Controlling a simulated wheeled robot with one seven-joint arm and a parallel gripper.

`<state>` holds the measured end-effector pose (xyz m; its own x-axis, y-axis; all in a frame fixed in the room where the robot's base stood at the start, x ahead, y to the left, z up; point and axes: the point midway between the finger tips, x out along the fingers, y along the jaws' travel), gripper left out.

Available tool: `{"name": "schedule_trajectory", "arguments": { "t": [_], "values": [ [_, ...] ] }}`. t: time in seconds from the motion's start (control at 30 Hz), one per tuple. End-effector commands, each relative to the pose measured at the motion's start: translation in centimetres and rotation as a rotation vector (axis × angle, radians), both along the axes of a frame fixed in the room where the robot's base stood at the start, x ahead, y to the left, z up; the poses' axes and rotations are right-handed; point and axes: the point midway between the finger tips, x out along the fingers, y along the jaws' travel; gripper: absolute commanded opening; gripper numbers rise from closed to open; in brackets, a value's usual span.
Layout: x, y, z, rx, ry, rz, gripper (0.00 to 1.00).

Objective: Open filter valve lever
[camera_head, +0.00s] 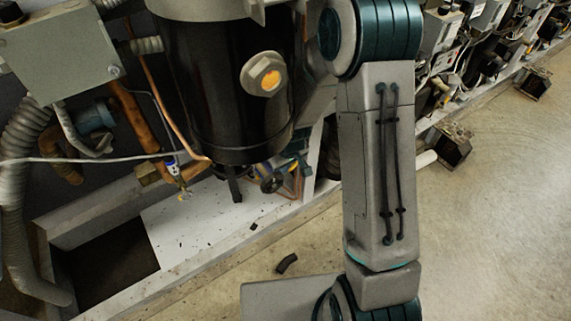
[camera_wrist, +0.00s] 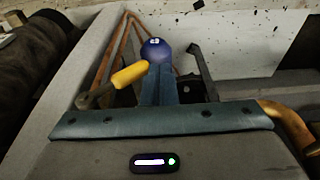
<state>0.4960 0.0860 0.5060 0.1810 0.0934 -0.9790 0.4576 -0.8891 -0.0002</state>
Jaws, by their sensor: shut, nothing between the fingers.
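In the wrist view, a lever with a yellow-orange grip (camera_wrist: 130,74) sits left of centre. Its dark metal arm runs down and left from the grip. A blue ball-shaped part (camera_wrist: 155,50) is just right of the grip's upper end. My gripper (camera_wrist: 158,68) is shut and empty, its teal fingers together just below the blue part and right of the grip. I cannot tell whether the fingers touch the grip. In the head view, the black filter vessel (camera_head: 222,100) hangs left of my arm. The lever cannot be made out clearly there, and my gripper is mostly hidden.
A black bracket-like part (camera_wrist: 203,72) stands right of my fingers. Copper pipes (camera_wrist: 110,50) rise behind the lever. A grey box (camera_head: 62,50) and ribbed conduit (camera_head: 20,200) are left of the vessel. The concrete floor (camera_head: 490,220) at right is open.

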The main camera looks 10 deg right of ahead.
Motion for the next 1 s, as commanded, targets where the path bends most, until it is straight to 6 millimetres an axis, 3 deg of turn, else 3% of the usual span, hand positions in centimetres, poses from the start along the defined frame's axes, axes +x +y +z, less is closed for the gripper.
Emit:
{"name": "schedule_trajectory", "arguments": {
  "t": [0.4, 1.0],
  "values": [
    [0.3, -0.7, -2.0, -0.001, 0.000, -0.001, 0.00],
    [0.4, -0.8, -2.0, -0.001, 0.000, -0.002, 0.00]
  ]
}}
